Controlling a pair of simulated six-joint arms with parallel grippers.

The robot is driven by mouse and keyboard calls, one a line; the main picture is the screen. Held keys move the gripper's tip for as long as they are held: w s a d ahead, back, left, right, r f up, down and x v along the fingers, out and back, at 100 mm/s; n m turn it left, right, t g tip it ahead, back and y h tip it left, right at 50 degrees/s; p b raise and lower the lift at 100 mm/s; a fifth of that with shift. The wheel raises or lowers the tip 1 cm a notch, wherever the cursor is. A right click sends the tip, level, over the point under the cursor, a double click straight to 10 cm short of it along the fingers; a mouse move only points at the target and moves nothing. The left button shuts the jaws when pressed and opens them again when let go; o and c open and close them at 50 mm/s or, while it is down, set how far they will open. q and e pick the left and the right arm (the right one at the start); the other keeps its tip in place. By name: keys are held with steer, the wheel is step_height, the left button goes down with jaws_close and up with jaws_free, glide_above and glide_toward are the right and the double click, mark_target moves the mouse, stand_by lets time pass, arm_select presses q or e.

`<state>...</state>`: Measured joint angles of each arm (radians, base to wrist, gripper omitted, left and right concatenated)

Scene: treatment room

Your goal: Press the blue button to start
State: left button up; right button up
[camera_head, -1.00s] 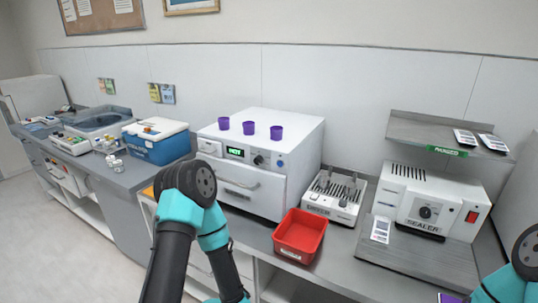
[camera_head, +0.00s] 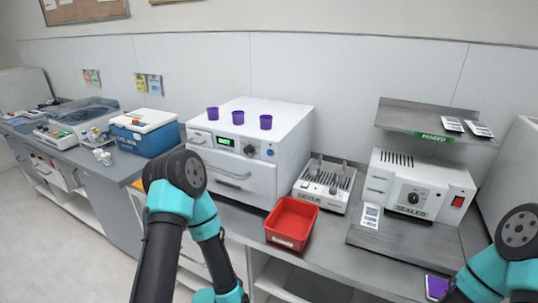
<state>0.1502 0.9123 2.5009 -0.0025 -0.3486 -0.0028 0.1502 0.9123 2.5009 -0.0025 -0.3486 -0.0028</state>
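A white box-shaped machine (camera_head: 290,120) stands on the counter in the middle of the head view. Its front panel carries a lit green display (camera_head: 226,142), a dark round knob (camera_head: 249,150) and a small blue button (camera_head: 270,153) at the right end. The front door with a curved handle (camera_head: 234,174) looks shut. Nothing touches the button. My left arm rises in front of the counter, left of the machine, and my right arm shows at the lower right edge. Neither gripper is visible.
Several purple cups (camera_head: 238,117) stand on the machine. To its right are a red bin (camera_head: 292,223), a white rack unit (camera_head: 324,188) and a sealer (camera_head: 420,186) under a shelf (camera_head: 400,122). A blue and white cooler box (camera_head: 145,138) stands left.

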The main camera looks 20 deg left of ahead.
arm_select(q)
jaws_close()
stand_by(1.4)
